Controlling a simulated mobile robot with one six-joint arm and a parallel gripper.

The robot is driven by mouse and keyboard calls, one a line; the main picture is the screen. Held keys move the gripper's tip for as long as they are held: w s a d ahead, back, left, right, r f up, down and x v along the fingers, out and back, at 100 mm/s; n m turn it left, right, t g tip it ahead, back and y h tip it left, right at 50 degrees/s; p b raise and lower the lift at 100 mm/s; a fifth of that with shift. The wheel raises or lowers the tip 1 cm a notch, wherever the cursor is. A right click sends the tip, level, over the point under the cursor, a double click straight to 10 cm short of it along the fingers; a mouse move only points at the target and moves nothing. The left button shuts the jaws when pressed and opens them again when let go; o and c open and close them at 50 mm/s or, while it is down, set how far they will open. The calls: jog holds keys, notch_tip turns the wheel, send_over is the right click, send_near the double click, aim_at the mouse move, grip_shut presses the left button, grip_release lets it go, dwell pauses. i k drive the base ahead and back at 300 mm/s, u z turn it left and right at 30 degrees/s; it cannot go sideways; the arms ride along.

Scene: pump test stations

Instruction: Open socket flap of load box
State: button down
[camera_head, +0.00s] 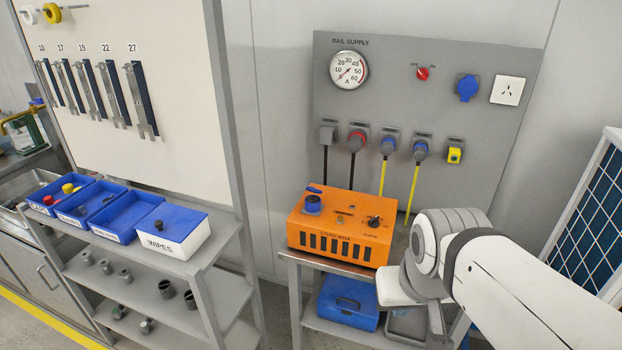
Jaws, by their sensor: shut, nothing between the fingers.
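The orange load box (339,228) stands on a small metal-topped cart below the rail supply panel. Its round blue socket (312,206) is at the left of its top face. A small blue piece (314,189) shows just behind the socket; it is too small to tell whether it is the flap or how it stands. A black knob (374,221) sits at the right of the top. My white arm reaches in from the right. My gripper (437,320), partly hidden by my wrist, is shut and empty, low and right of the box, apart from the socket.
The rail supply panel (460,65) behind has a gauge, plugs and hanging cables; two yellow cables run down behind the box. A blue case (347,304) lies on the cart's lower shelf. A shelf rack with bins (128,215) stands left. A blue gridded panel (590,215) is at right.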

aim_at(312, 189)
jog(key=u, duration=0.05)
jog(key=i, duration=1)
jog(key=z, duration=0.05)
